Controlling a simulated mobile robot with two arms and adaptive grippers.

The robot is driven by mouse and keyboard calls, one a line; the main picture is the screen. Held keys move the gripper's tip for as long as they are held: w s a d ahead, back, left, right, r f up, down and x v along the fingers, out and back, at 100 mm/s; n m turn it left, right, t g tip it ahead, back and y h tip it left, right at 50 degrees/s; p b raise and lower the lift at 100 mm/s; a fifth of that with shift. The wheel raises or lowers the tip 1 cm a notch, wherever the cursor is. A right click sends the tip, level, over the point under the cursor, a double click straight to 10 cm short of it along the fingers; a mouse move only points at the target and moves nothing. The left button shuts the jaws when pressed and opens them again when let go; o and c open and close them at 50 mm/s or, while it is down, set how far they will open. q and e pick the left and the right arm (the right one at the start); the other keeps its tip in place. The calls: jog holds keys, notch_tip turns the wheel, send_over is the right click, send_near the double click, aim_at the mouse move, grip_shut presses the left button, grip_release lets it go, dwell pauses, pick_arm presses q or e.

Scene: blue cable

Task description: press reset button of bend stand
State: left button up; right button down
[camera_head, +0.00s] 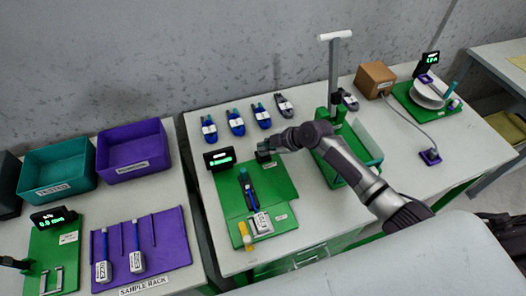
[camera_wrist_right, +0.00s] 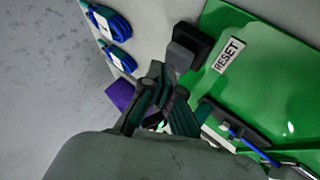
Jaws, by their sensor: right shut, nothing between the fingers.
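The bend stand is a green plate (camera_head: 276,186) with a small green-lit display (camera_head: 219,159) at its back left corner. A clamp-like fixture with a dark and teal part lies along its middle. In the right wrist view, a white RESET label (camera_wrist_right: 228,55) lies on the green plate (camera_wrist_right: 275,70), and a dark block-shaped button (camera_wrist_right: 187,46) stands beside it. My right gripper (camera_head: 264,157) is shut and empty over the plate's back edge. In the wrist view its fingertips (camera_wrist_right: 158,76) are close to the button; I cannot tell whether they touch.
Several blue and grey cable bundles (camera_head: 236,122) lie behind the stand. A yellow-topped post (camera_head: 244,232) and a white-labelled piece (camera_head: 260,223) are at its front. A green tray (camera_head: 345,160) with a tall post stands to the right, beneath my right arm.

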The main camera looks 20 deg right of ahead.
aim_at(265, 152)
jog(key=shift+f+b, duration=0.55)
dwell(0.8)
jog(key=shift+r, duration=0.15)
jog(key=shift+r+p, duration=0.65)
jog(key=shift+r, duration=0.15)
jog(key=shift+r+p, duration=1.85)
jog(key=shift+r, duration=0.7)
jog(key=shift+f, duration=0.1)
